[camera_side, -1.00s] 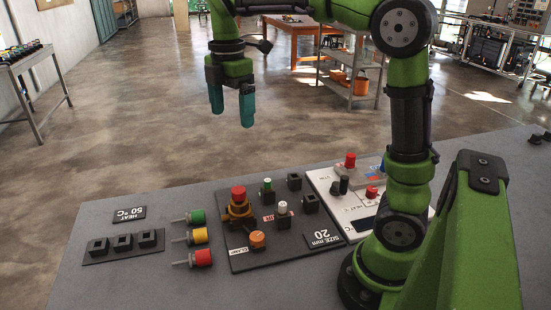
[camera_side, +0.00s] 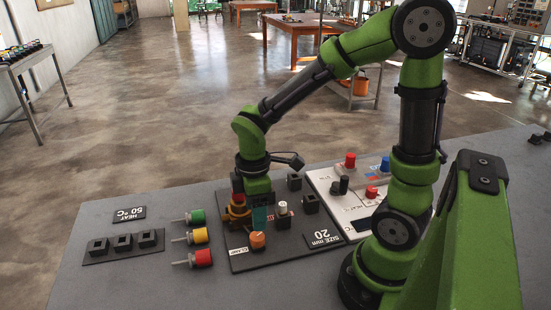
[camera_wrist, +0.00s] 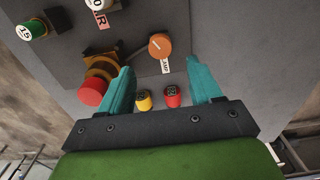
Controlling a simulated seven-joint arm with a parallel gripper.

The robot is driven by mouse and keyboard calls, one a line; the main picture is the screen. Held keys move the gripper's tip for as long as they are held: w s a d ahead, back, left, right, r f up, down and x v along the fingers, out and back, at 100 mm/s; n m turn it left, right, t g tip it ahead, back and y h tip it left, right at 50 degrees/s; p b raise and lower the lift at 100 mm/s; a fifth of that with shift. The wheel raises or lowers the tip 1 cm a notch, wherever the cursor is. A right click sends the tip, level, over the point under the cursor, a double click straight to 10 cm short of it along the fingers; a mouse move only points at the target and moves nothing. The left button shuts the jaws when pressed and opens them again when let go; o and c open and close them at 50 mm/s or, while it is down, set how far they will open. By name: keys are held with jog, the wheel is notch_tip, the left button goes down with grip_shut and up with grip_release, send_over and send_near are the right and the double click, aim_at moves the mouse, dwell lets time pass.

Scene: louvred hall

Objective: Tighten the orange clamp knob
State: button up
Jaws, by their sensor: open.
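The orange clamp knob (camera_side: 257,241) stands on the dark panel (camera_side: 240,262) beside a label, and a pale line crosses its top in the wrist view (camera_wrist: 159,46). My gripper (camera_side: 260,220) is low over the panel, just behind the knob in the side view. In the wrist view my gripper (camera_wrist: 160,78) has its two teal fingers apart and empty. The knob lies beyond the fingertips, roughly in line with the gap, and I see no contact. The brass clamp with a red top (camera_wrist: 95,88) is close to the left finger; the arm partly hides it in the side view.
Green (camera_side: 196,217), yellow (camera_side: 197,236) and red (camera_side: 202,258) plugs lie left of the panel, beside a rack of black sockets (camera_side: 122,243). A white-topped peg (camera_side: 282,209) stands right of my fingers. A white panel (camera_side: 322,180) with buttons is further right.

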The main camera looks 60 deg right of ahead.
aim_at(257, 236)
jog(key=shift+f, duration=4.6)
grip_shut()
